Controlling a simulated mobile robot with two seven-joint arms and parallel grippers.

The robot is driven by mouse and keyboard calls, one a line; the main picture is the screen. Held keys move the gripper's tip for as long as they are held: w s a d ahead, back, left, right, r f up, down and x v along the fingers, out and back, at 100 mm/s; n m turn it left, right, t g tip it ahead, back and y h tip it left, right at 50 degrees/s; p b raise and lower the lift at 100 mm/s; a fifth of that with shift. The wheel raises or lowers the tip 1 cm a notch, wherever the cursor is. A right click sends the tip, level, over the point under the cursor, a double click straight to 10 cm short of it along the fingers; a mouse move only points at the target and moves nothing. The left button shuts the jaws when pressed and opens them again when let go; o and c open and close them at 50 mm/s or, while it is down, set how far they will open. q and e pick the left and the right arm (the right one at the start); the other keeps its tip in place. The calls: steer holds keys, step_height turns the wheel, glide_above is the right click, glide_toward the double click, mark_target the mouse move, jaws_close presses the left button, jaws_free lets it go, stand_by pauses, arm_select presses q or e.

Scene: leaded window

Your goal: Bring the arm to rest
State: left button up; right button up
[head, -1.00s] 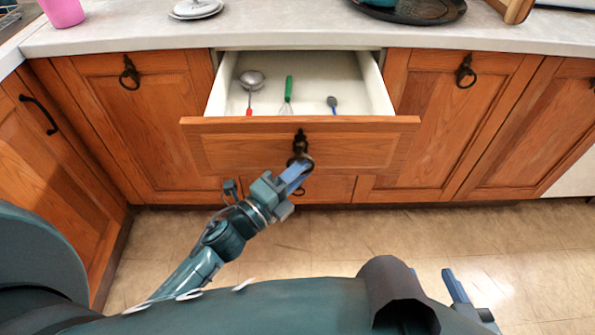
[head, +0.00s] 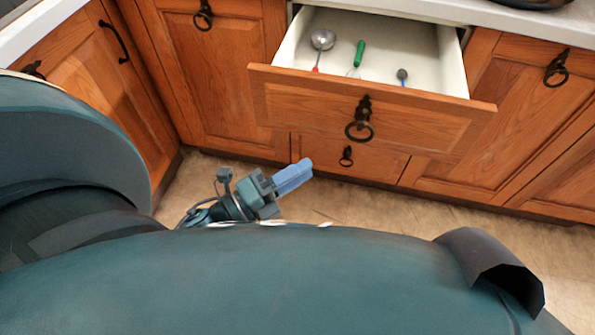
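My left gripper (head: 292,177) is in the lower middle of the head view, in front of the cabinet and below the open drawer (head: 372,110). Its blue fingers point up and right, look like one block, and touch nothing visible. From this angle I cannot tell whether there is a gap between them. The drawer's dark ring handle (head: 360,124) hangs free, up and right of the fingertips. Much of my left arm is hidden behind my own body. My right gripper is out of view.
The drawer sticks out from under the counter (head: 512,24). The floor (head: 385,208) in front is clear.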

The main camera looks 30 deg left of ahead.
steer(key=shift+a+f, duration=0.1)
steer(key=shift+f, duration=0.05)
arm_select(q)
steer(key=s+d+r+n+g+y+p, duration=0.1)
steer(key=s+r+n+g+y+p, duration=0.1)
steer(key=n+p, duration=0.7)
steer(key=s+d+r+n+g+y+p, duration=0.1)
steer(key=n+g+y+p, duration=0.3)
steer(key=n+p, duration=0.5)
steer(key=shift+s+d+r+n+g, duration=0.35)
steer(key=shift+d+r+n, duration=0.35)
steer(key=shift+n, duration=1.5)
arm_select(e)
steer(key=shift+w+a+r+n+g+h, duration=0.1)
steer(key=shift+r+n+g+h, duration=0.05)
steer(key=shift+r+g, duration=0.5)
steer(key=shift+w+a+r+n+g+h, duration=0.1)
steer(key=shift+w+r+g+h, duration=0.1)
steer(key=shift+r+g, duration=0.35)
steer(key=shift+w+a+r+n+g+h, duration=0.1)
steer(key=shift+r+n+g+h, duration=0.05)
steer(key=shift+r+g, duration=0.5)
